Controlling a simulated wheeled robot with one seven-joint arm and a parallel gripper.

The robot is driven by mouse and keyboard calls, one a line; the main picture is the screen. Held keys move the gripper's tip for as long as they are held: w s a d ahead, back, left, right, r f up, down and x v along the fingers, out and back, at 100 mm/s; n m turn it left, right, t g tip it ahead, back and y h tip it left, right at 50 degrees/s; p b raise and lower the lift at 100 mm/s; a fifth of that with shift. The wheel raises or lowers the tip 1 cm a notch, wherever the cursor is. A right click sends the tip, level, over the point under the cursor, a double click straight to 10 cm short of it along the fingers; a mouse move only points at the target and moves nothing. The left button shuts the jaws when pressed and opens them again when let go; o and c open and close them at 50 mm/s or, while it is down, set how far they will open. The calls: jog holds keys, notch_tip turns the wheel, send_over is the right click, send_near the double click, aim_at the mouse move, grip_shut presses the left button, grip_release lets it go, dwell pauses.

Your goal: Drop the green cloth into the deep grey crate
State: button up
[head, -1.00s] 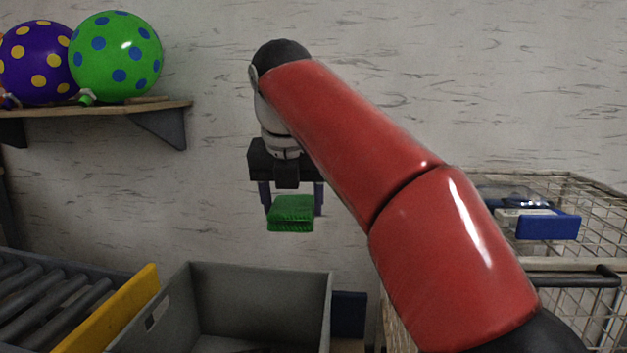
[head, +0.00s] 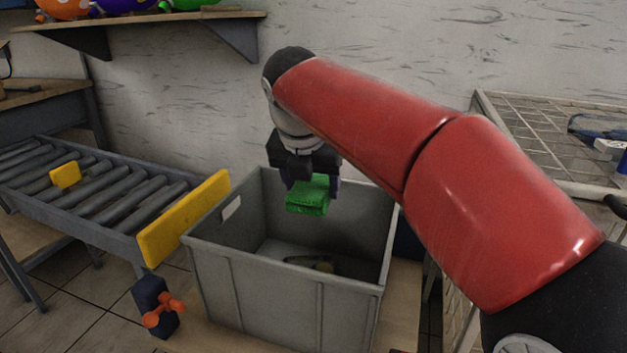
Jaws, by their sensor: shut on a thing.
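The green cloth (head: 307,196) is a small folded block held between the fingers of my gripper (head: 311,183). My gripper is shut on it and points down. The cloth hangs over the opening of the deep grey crate (head: 284,292), toward its back wall, at about rim height in the picture. I cannot tell exactly how far it is below or above the rim. Inside the crate, a dark and yellowish item (head: 318,263) lies on the floor, too small to identify.
A roller conveyor (head: 95,195) with a yellow end plate (head: 183,217) stands left of the crate. A dark blue block with an orange knob (head: 161,308) is at the crate's front left. A wire cage (head: 540,130) is at the right.

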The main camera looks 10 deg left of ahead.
aim_at(310, 190)
jog(key=shift+f+b, duration=1.65)
jog(key=shift+f, duration=0.1)
jog(key=o, duration=1)
jog(key=shift+o, duration=0.2)
jog(key=p+v, duration=0.2)
jog(key=v, duration=0.6)
